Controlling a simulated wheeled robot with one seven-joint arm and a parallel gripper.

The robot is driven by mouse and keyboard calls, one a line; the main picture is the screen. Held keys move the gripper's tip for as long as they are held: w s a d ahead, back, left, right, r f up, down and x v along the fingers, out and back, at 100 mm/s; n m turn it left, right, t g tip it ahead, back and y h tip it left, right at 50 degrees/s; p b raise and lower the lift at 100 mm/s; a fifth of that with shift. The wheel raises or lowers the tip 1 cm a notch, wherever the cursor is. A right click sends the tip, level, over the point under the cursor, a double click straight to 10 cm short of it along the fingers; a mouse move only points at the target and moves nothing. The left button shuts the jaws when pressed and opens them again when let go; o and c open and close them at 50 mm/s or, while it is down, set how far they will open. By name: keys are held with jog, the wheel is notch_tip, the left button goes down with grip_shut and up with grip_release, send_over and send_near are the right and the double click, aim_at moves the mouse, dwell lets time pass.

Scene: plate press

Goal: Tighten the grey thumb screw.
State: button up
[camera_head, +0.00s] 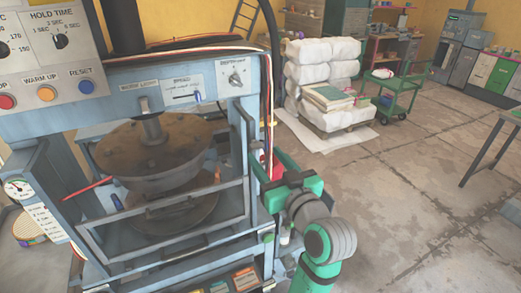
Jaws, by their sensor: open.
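I cannot make out the grey thumb screw for certain. The blue-grey press (245,208) stands at the left, with a round brown upper plate (155,152) hanging above a lower plate (165,213). A small grey knob or switch (235,79) sits at the right of its upper front panel; I cannot tell whether it is the thumb screw. My green and grey arm is bent at the press's right side. Its far end meets the press frame in the picture, and my gripper's fingers do not show.
A control box (50,60) with coloured buttons is at the upper left. A red rod (88,188) sticks out at the press's left. White sacks (320,75) and a green cart (398,88) stand behind. The concrete floor (420,190) at the right is mostly clear.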

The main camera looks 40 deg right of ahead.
aim_at(259, 148)
jog(key=shift+x, duration=2.3)
jog(key=c, duration=1)
